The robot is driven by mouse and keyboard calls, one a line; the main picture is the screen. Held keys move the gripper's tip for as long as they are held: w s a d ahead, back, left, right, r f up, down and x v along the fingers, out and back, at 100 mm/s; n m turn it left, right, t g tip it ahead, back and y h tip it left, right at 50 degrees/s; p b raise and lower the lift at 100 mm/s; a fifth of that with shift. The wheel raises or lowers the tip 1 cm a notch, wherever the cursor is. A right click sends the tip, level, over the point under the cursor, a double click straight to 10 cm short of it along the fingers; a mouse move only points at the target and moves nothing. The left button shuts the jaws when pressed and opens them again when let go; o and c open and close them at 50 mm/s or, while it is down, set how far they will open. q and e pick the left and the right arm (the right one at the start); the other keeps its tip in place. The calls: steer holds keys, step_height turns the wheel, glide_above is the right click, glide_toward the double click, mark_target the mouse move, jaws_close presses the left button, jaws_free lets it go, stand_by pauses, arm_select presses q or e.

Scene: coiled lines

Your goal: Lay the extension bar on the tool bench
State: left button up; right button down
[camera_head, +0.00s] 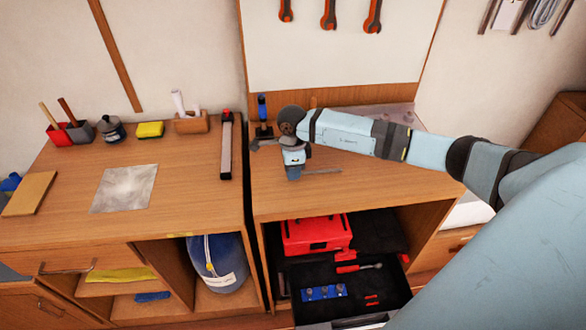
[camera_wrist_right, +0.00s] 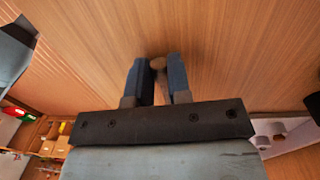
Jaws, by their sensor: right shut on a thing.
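The extension bar (camera_head: 322,171) is a thin grey rod beside my right gripper's fingertips, at or just above the bench top; I cannot tell if it touches. My right gripper (camera_head: 294,174) points down over the tool bench (camera_head: 375,190), near its left side. In the right wrist view, my right gripper (camera_wrist_right: 158,78) is shut on the bar (camera_wrist_right: 158,63), whose rounded end shows between the blue fingers, with wood grain behind. The fingers hide part of the bar. My left gripper is not in view.
Below the bench, an open dark drawer (camera_head: 310,309) holds a ratchet (camera_head: 358,267) and a blue socket rail (camera_head: 323,292). A red toolbox (camera_head: 316,235) stands behind. A blue-handled tool (camera_head: 262,110) stands at the bench's back left. The bench's front right is clear.

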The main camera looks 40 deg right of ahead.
steer(key=shift+f, duration=0.3)
steer(key=c, duration=1.1)
jaws_free()
steer(key=shift+o, duration=0.2)
